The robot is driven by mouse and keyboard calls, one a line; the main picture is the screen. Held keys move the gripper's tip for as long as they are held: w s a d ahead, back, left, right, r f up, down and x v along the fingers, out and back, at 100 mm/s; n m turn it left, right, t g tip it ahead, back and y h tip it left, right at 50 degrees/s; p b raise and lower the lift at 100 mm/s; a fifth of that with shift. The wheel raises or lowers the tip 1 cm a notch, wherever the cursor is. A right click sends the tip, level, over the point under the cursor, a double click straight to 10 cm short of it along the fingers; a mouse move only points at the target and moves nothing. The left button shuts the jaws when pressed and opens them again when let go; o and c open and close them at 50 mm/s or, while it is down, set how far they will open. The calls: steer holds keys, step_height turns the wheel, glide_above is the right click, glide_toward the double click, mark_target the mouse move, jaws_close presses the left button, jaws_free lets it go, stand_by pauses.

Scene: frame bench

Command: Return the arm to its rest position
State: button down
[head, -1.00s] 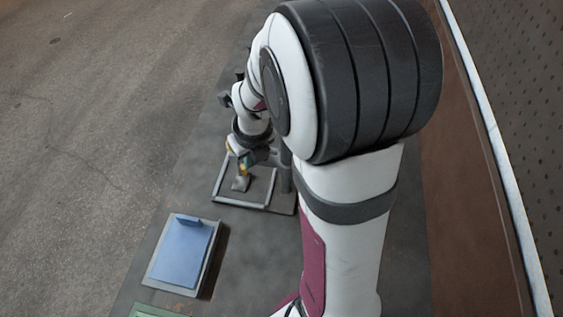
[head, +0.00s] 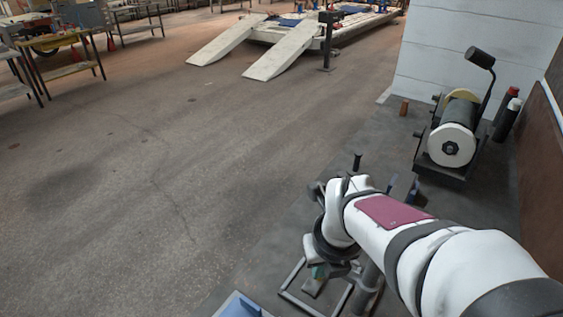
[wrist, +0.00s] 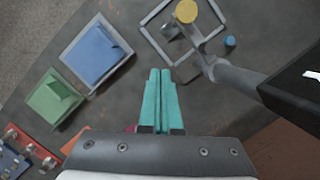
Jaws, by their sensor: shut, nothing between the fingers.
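My gripper (wrist: 160,75) has two teal fingers, which lie side by side, closed with nothing between them in the wrist view. It hangs over the dark bench, apart from the trays and the square frame in that view.
In the wrist view, a blue block lies in a grey tray (wrist: 63,53), beside a green one (wrist: 45,105). The square frame (wrist: 148,36) and a yellow-capped post (wrist: 186,11) stand ahead. A bench grinder (head: 450,145) stands at the right in the head view.

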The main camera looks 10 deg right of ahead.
steer(key=shift+v, duration=0.8)
steer(key=shift+a, duration=0.15)
steer(key=s+a+n+g+y, duration=0.1)
steer(key=s+a+n, duration=0.2)
steer(key=s+n, duration=0.5)
steer(key=s+a+f+n+g, duration=0.1)
steer(key=s+n, duration=0.7)
steer(key=n, duration=1.4)
steer(key=a+g, duration=0.1)
steer(key=a, duration=0.1)
steer(key=shift+s+a+y, duration=0.3)
steer(key=shift+s+y, duration=0.1)
